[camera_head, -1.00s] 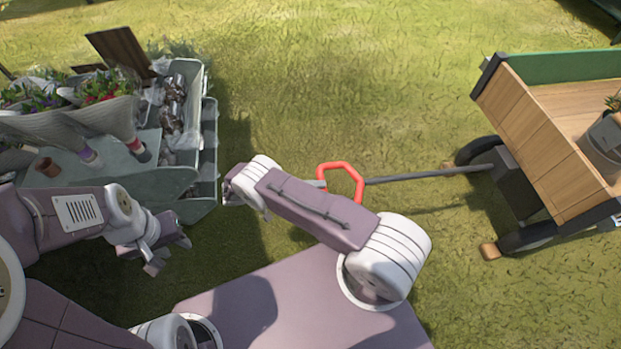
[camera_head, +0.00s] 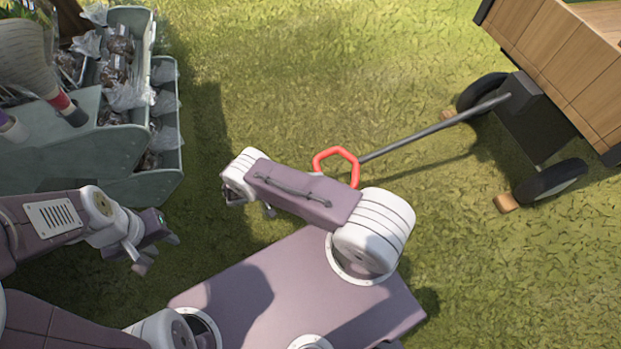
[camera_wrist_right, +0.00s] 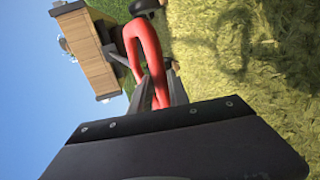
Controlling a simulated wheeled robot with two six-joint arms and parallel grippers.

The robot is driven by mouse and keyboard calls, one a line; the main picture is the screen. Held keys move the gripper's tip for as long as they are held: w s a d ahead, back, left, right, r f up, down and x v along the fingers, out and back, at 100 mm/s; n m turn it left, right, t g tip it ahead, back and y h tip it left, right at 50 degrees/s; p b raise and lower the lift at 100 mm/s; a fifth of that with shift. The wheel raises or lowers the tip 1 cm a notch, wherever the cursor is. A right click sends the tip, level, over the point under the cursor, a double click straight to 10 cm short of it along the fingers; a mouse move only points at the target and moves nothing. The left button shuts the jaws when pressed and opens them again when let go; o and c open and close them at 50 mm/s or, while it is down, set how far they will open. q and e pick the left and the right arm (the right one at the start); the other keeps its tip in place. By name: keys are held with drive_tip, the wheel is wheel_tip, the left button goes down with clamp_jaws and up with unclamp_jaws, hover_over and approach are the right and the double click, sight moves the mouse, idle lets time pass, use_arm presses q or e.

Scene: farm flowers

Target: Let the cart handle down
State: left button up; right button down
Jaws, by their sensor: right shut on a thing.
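The cart (camera_head: 565,60) has wooden plank sides and dark wheels, at the upper right of the head view. Its grey pull bar (camera_head: 430,132) slants down-left to a red loop handle (camera_head: 338,153), held off the grass. The red handle (camera_wrist_right: 143,45) also shows in the right wrist view, between the fingers of my right gripper (camera_wrist_right: 160,92), which is shut on it.
A grey-green stand (camera_head: 110,160) with bins of bagged goods stands at the upper left, near my left arm. Small wooden blocks (camera_head: 507,203) lie by the cart's wheels. Open grass (camera_head: 320,70) lies between stand and cart.

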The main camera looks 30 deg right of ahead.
idle(0.3)
drive_tip(key=c, duration=1.3)
unclamp_jaws()
drive_tip(key=shift+o, duration=0.2)
drive_tip(key=b+v, duration=0.1)
drive_tip(key=v, duration=0.8)
drive_tip(key=shift+b, duration=0.3)
